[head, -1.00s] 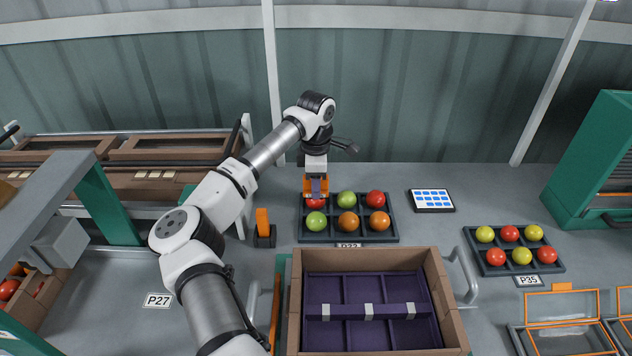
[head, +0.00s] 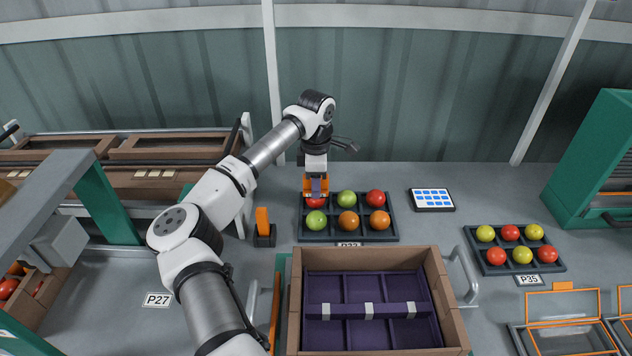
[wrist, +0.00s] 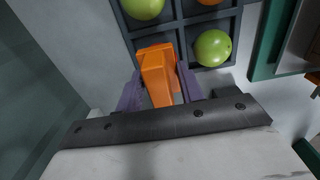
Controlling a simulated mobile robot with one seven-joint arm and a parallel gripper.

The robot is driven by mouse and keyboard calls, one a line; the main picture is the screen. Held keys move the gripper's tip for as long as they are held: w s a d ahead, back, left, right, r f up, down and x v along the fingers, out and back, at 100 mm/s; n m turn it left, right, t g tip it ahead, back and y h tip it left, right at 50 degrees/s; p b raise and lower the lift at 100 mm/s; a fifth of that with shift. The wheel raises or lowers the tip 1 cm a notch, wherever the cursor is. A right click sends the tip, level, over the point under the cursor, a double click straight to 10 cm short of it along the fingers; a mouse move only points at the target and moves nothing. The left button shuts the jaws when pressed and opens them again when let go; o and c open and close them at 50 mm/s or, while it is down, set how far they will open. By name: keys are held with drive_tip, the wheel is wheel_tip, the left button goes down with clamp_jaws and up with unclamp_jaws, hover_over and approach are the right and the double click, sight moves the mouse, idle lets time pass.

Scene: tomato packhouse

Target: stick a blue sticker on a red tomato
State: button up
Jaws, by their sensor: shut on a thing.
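My gripper (head: 316,190) is shut on an orange tool (wrist: 158,77), held between its purple fingers in the wrist view. It is over the back-left pocket of the dark tomato tray (head: 347,239). The red tomato (head: 316,203) there shows only partly below the gripper; the orange tool hides it in the wrist view. I cannot tell whether the tool touches it. Another red tomato (head: 375,198) sits at the back right of this tray. A flat dark pad with blue sticker-like squares (head: 432,199) lies right of the tray. No sticker shows on the visible tomatoes.
Green tomatoes (head: 346,199) and orange ones (head: 348,221) fill neighbouring pockets. An orange-topped dark holder (head: 264,230) stands left of the tray. A wooden-walled box with purple dividers (head: 438,277) is in front. A second tomato tray (head: 553,248) lies right. The bench around the pad is clear.

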idle(0.4)
drive_tip(key=shift+r+p, duration=1.8)
drive_tip(key=shift+r, duration=1.7)
